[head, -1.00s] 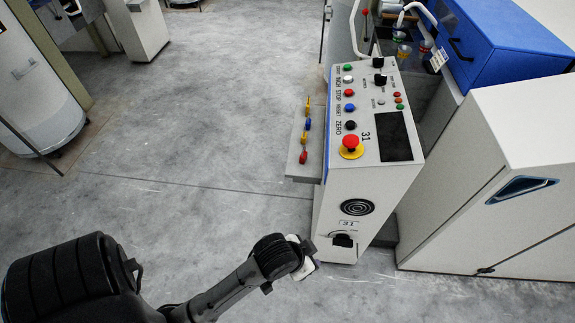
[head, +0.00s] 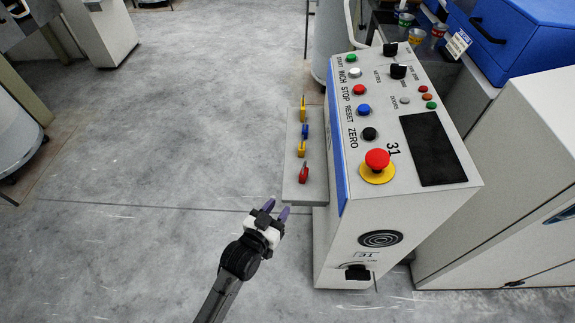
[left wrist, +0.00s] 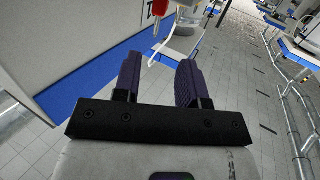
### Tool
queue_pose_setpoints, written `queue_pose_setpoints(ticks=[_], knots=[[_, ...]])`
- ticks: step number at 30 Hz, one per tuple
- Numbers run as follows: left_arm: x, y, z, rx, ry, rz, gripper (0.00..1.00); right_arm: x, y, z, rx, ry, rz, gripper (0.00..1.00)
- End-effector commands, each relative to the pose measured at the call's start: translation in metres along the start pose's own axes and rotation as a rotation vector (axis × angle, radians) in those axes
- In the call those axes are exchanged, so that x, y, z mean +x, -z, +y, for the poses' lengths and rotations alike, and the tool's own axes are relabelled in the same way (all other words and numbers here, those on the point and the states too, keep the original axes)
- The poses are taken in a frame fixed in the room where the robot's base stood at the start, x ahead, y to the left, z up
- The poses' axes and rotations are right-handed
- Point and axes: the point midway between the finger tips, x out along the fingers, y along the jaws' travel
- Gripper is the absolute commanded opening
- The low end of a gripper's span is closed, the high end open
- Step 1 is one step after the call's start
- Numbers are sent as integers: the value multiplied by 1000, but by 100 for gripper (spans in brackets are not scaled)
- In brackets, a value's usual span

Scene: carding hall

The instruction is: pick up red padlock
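The red padlock (head: 303,174) is at the near end of a grey ledge (head: 291,190) on the left side of the control console. Several yellow and blue padlocks (head: 303,132) are in a row behind it. My left gripper (head: 276,210) is open and empty, with its purple fingers pointing up toward the ledge, a little below and left of the red padlock and apart from it. In the left wrist view the fingers (left wrist: 160,75) stand apart with nothing between them. A red item, likely the red padlock (left wrist: 159,8), shows at the top edge beyond them. My right gripper is not in view.
The white console (head: 330,240) has coloured buttons and a red emergency stop (head: 377,160) on its sloped top. A white cabinet (head: 520,150) and a blue-covered machine (head: 525,35) stand to the right. The floor (head: 170,150) left of the ledge is clear.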

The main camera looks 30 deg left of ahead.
Motion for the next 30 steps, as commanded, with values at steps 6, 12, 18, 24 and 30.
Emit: queue_pose_setpoints(ticks=[6,12,18,24,30], knots=[[9,14,-2,15,10,92,38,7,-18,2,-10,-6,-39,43],[43,16,-2,22,10,94,38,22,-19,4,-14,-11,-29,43],[71,18,-2,22,10,91,38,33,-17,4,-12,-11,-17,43],[84,21,-2,22,10,89,38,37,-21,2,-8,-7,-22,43],[96,19,-3,21,10,90,38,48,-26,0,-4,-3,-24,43]])
